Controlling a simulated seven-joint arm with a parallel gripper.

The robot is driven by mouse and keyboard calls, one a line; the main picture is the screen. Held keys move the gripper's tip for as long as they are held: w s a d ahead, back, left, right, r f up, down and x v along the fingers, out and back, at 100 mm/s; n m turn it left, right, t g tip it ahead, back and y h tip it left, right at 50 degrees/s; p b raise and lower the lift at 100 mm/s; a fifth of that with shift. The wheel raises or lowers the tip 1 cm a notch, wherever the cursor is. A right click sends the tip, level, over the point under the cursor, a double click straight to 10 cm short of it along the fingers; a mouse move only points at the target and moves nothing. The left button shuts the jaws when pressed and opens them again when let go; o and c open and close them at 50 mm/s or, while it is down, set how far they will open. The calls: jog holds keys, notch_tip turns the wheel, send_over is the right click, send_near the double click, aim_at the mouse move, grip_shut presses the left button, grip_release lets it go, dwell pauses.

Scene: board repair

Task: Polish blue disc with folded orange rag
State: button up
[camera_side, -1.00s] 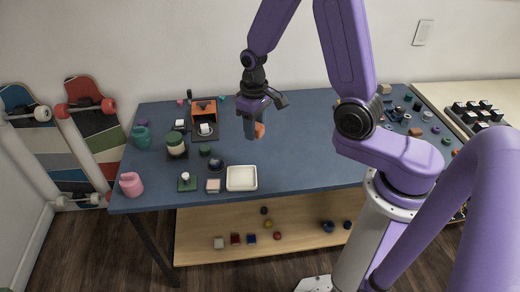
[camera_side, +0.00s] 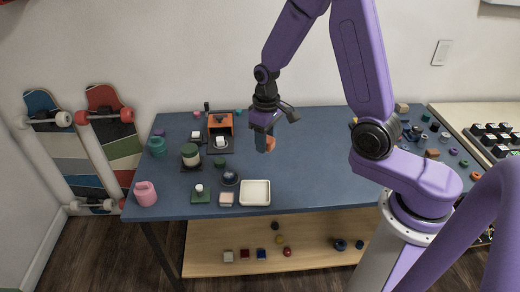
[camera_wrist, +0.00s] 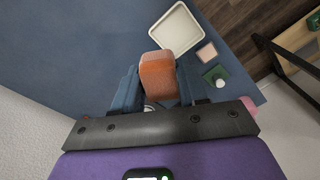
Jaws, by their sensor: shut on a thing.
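My gripper (camera_side: 264,142) is shut on the folded orange rag (camera_side: 270,144) and holds it above the blue table top. A small dark blue round piece (camera_side: 230,179), which looks like the blue disc, lies on the table just left of the cream tray (camera_side: 255,204). It is below and left of my gripper in the side view. I cannot make it out in the wrist view; the rag and fingers hide part of the table there.
A pale pink block (camera_side: 226,199) and a green plate with a white knob (camera_side: 201,197) lie left of the tray. A pink mug (camera_side: 145,194), green-and-cream jar (camera_side: 190,156) and orange box (camera_side: 221,123) stand further left and behind. The table's middle is clear.

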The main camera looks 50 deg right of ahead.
aim_at(227, 176)
jog(key=w+a+f+n, duration=0.6)
jog(key=w+f+n, duration=0.15)
jog(key=w, duration=0.45)
jog(key=shift+a+f, duration=0.1)
jog(key=shift+f, duration=3.25)
jog(key=shift+d+f, duration=0.45)
jog(key=shift+f, duration=0.1)
jog(key=shift+d+f, duration=0.1)
jog(key=shift+d, duration=1.4)
jog(key=shift+a, duration=2.05)
notch_tip(227, 176, up, 8)
jog(key=shift+d, duration=0.2)
